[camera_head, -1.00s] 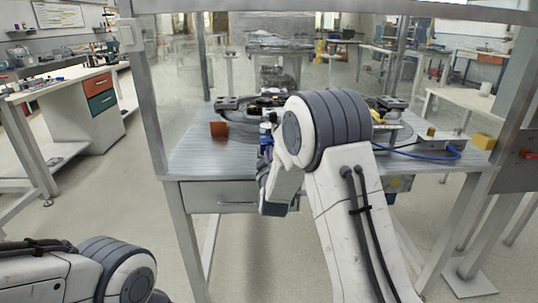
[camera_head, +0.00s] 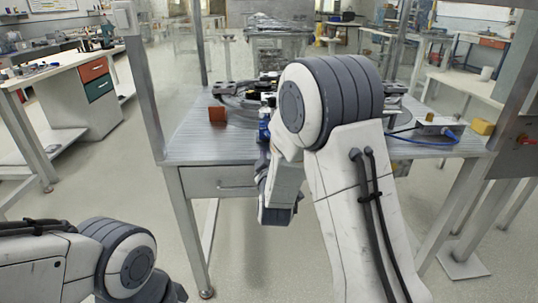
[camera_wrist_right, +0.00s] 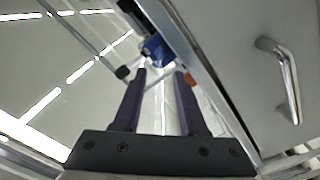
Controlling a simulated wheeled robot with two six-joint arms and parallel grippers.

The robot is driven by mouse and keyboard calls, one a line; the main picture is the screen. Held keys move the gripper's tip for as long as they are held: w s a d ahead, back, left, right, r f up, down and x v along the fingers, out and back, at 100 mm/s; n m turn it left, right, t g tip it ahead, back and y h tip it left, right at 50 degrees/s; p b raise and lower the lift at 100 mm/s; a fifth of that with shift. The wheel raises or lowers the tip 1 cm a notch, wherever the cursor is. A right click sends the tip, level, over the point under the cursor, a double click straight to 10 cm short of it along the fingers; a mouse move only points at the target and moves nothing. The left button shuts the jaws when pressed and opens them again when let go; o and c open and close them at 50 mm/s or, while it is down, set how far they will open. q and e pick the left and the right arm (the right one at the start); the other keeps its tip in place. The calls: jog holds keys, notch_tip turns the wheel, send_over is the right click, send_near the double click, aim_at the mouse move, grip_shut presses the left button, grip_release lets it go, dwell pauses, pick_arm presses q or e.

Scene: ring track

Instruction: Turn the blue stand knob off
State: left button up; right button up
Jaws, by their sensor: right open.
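In the head view a small blue part (camera_head: 264,131), which looks like the blue stand knob, shows at the table's front edge, just left of my right arm. It is small and partly hidden by the arm, so its setting cannot be told. In the right wrist view a blue part (camera_wrist_right: 156,49) lies just beyond the fingertips. My right gripper (camera_wrist_right: 160,73) is open, its two dark fingers apart with nothing between them. It is close to the blue part, with a small gap visible. In the head view its fingertips are hidden. My left gripper is out of view.
The metal table (camera_head: 205,150) has a drawer with a handle (camera_wrist_right: 285,80) close to the right gripper. The floor in front is clear.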

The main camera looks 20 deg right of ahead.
jog(key=shift+v, duration=1.45)
jog(key=shift+a, duration=0.1)
